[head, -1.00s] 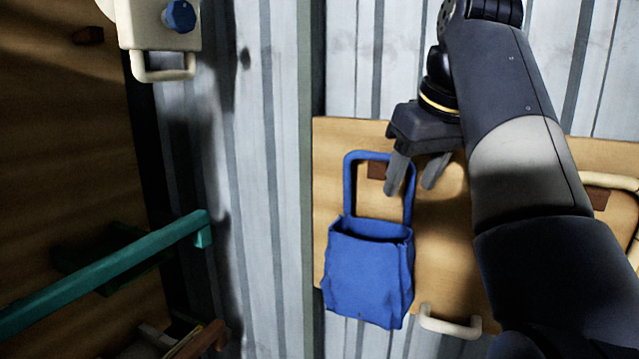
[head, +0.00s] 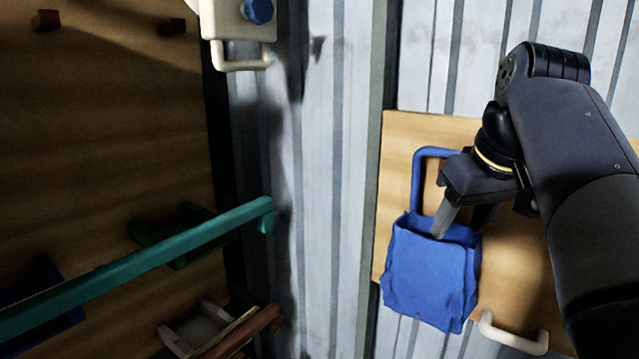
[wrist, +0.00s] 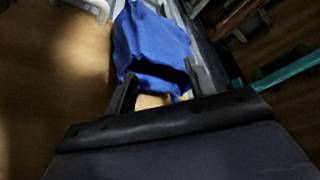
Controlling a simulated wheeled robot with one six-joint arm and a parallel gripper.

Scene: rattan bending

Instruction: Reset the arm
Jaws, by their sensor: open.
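My gripper (head: 462,222) is open at the end of my dark arm on the right of the head view. Its fingers point down in front of the upper opening of a blue bag (head: 432,275) with a tall loop handle. The bag hangs against a wooden board (head: 395,190). In the wrist view the open fingers (wrist: 160,85) sit on either side of the bag's mouth, with the blue bag (wrist: 150,45) beyond them. I cannot tell whether the fingers touch the bag.
A corrugated metal wall (head: 340,180) stands behind. A teal bar (head: 150,260) crosses the lower left, with a brown bar (head: 240,335) below it. A white box with a blue knob (head: 258,10) is at the top. A pale handle (head: 513,335) is on the board below the bag.

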